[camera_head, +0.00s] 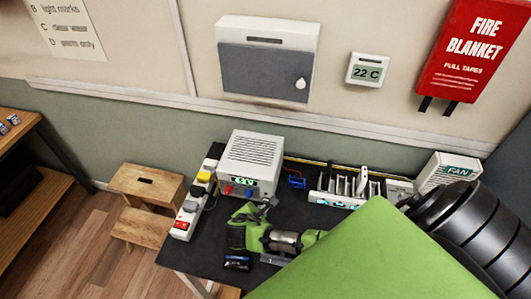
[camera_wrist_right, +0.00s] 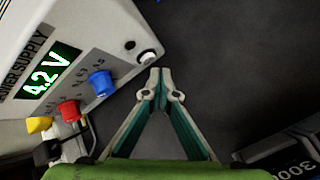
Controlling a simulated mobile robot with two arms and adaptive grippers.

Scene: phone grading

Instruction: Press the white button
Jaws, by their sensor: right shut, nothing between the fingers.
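The power supply (camera_head: 252,160) is a pale grey box with a vented top, near the middle of the dark table. Its front also shows in the right wrist view (camera_wrist_right: 70,25), with a green 4.2 V display. The white button (camera_wrist_right: 147,57) is a small round one at the front's right end. My right gripper (camera_wrist_right: 155,72) is shut and empty, its fingertips just below and right of the button. I cannot tell whether they touch it. In the head view my right gripper (camera_head: 272,203) is in front of the power supply. My left gripper is not in view.
A power strip (camera_head: 193,205) lies on the left. A rack (camera_head: 340,190) and fan box (camera_head: 447,172) stand on the right. A dark object marked 3000 (camera_wrist_right: 285,155) lies lower right.

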